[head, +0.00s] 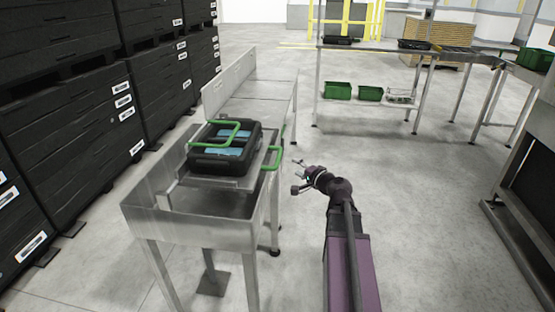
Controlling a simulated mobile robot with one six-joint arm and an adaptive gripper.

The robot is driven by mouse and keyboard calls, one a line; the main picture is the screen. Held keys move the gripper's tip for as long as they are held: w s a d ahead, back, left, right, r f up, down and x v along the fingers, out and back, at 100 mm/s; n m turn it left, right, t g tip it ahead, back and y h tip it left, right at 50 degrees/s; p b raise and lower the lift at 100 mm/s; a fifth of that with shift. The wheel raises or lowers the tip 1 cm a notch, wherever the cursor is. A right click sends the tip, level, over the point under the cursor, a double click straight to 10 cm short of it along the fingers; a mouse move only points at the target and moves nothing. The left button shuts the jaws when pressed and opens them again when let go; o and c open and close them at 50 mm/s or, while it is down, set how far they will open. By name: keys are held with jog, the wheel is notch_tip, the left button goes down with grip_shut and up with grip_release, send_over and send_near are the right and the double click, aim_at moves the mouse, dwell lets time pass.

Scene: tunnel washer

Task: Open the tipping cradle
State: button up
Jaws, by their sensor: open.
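The tipping cradle (192,184) is a metal plate on the steel table. It carries a black crate (218,162) with light blue contents. A green bar handle (228,124) shows above the crate, and another green handle (275,158) sticks out at the cradle's right side. My gripper (299,172) is open and empty, to the right of the table and a little right of the side handle, apart from it. The gripper is small in the picture and its fingers are hard to make out.
Black stacked bins (75,120) line the left side. The steel table (195,232) has a raised back wall. A long rack (380,52) with green boxes (337,91) stands behind. A dark machine (530,190) is at the right edge. The floor right of my arm is clear.

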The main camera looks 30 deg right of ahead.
aim_at(279, 155)
jog(key=b+x, duration=0.1)
jog(key=x, duration=1)
jog(key=shift+w, duration=0.15)
